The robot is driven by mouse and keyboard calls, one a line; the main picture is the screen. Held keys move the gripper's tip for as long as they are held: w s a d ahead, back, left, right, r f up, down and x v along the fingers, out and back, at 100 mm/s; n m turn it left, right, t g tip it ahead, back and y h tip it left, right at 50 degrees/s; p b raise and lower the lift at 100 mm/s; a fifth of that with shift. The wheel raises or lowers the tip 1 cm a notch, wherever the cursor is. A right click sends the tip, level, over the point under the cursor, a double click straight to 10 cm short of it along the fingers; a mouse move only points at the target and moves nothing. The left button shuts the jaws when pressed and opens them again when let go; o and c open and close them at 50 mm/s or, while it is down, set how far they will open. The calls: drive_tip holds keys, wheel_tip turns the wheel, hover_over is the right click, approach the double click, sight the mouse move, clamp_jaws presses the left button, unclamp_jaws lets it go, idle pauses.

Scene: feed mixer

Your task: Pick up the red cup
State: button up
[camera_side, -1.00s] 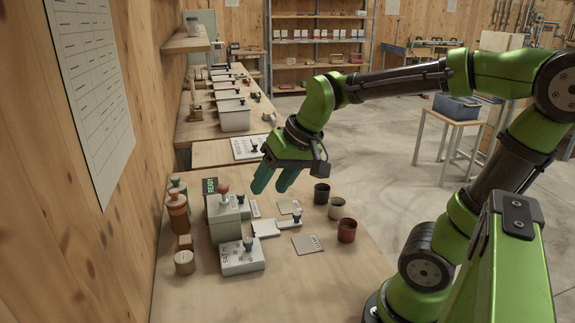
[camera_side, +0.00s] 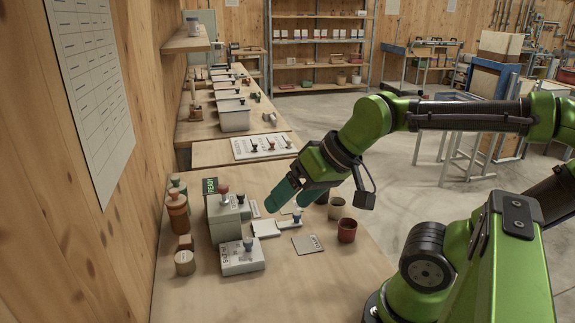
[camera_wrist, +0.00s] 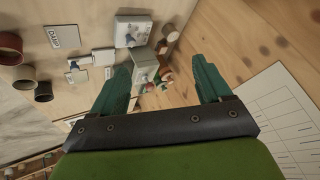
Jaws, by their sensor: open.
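The red cup (camera_side: 347,230) stands upright near the right edge of the wooden table in the side view. It also shows at the left edge of the wrist view (camera_wrist: 10,46), partly cut off. My gripper (camera_side: 284,208) is open and empty, with green fingers. It is above the table, left of the red cup and apart from it. In the wrist view my gripper's fingers (camera_wrist: 162,80) are spread wide with nothing between them close up.
A tan cup (camera_side: 336,208) stands just behind the red cup, and a dark cup (camera_wrist: 43,92) is beside it, mostly hidden in the side view. A grey box machine (camera_side: 224,218) and a switch box (camera_side: 242,257) stand left. A card (camera_side: 308,244) lies flat. The table's front is clear.

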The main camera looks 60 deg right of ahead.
drive_tip(key=shift+o, duration=0.4)
drive_tip(key=shift+d, duration=0.1)
drive_tip(key=m+g+h, duration=0.2)
drive_tip(key=m+g, duration=0.2)
drive_tip(key=g, duration=0.3)
hover_over(347, 231)
drive_tip(key=w+d, duration=0.1)
drive_tip(key=d, duration=0.2)
wheel_tip(347, 231, down, 8)
wheel_tip(347, 231, down, 10)
drive_tip(key=shift+a+f, duration=0.1)
drive_tip(key=shift+a, duration=0.05)
wheel_tip(347, 231, down, 6)
drive_tip(key=shift+s+a+r, duration=0.1)
drive_tip(key=shift+s+r, duration=0.05)
drive_tip(key=shift+r, duration=0.1)
drive_tip(key=c, duration=1.1)
